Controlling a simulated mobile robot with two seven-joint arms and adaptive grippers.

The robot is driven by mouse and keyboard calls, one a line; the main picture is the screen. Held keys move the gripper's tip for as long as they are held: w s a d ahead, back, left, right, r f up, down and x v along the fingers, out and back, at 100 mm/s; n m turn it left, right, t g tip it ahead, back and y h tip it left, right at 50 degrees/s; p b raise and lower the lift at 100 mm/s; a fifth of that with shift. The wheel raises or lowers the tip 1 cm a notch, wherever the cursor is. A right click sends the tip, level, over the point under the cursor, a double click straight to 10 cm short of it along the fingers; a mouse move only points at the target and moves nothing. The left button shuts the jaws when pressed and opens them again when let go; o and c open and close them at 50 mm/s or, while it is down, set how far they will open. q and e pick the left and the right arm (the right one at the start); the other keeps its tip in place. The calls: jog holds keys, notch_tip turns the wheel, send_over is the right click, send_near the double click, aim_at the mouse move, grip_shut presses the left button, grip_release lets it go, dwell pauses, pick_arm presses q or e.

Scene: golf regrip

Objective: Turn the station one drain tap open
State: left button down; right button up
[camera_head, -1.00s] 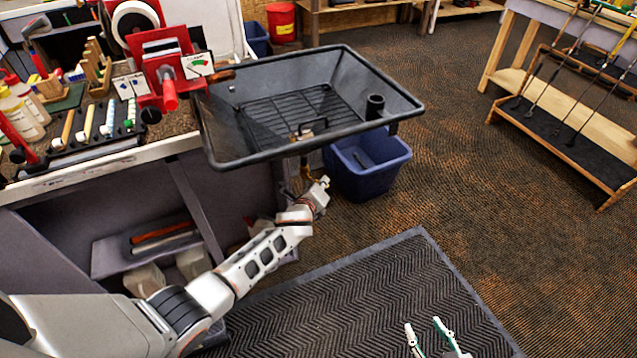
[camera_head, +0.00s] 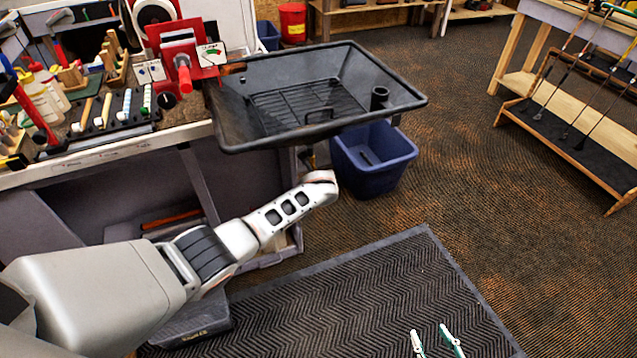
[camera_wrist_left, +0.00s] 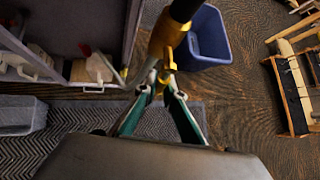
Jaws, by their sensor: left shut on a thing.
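The brass drain tap (camera_wrist_left: 168,38) hangs from a dark pipe end in the left wrist view. In the head view a small brass part (camera_head: 309,157) shows just below the front rim of the black tray (camera_head: 255,145). My left gripper (camera_wrist_left: 166,76) has its two green-sided fingers converged on the lower part of the tap, shut on it. In the head view my left arm reaches under the tray rim, and its fingertips are hidden. My right gripper (camera_head: 434,334) shows only its two fingertips, apart and empty, above the ribbed mat.
A blue bin (camera_head: 372,180) stands on the floor just right of the tap. The workbench (camera_head: 120,150) with tools is at the left. A wooden rack (camera_head: 565,150) with clubs stands at the right. The ribbed mat (camera_head: 350,290) in front is clear.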

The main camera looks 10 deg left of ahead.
pick_arm(q)
jog(key=shift+f, duration=0.1)
dwell(0.3)
jog(key=c, duration=2.1)
grip_release()
jog(key=v, duration=1.2)
jog(key=shift+s, duration=0.1)
jog(key=s+f+n+h, duration=0.4)
jog(key=s+f+n, duration=0.8)
jog(key=s, duration=0.4)
jog(key=s+a+n, duration=0.3)
jog(key=s+n, duration=0.4)
jog(key=s, duration=0.1)
jog(key=s+a+n+t, duration=0.1)
jog(key=s+a+n, duration=0.2)
jog(key=s+n, duration=0.4)
jog(key=shift+s+a+r+h, duration=0.35)
jog(key=shift+s+r+h, duration=0.1)
jog(key=shift+s, duration=0.45)
